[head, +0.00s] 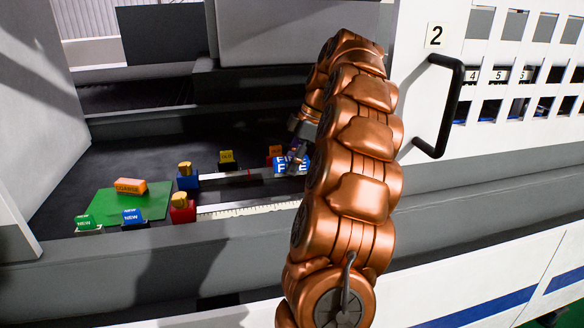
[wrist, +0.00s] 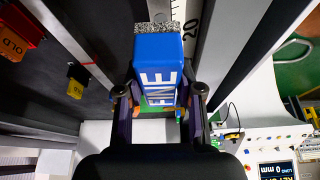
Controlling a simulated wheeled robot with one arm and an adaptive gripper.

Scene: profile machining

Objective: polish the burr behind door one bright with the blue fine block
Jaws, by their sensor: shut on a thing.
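My gripper (wrist: 160,95) is shut on the blue block marked FINE (wrist: 157,62), one finger on each side of it. The block's grey speckled end face (wrist: 165,28) points away from my gripper, beside the pale ruler strip. In the head view, the blue fine block (head: 291,166) is low by the right end of the metal rail, inside the open bay. My arm covers part of that spot, and the gripper is mostly hidden there. I cannot make out the burr in either view. No door marked one is readable.
An orange COARSE block (head: 130,186) lies on a green mat (head: 103,205). Green (head: 88,222) and blue (head: 133,216) NEW blocks stand in front. Red (head: 182,210) and blue (head: 187,178) yellow-topped pieces stand left of the rail. Door 2 (head: 418,60) has a black handle (head: 447,105).

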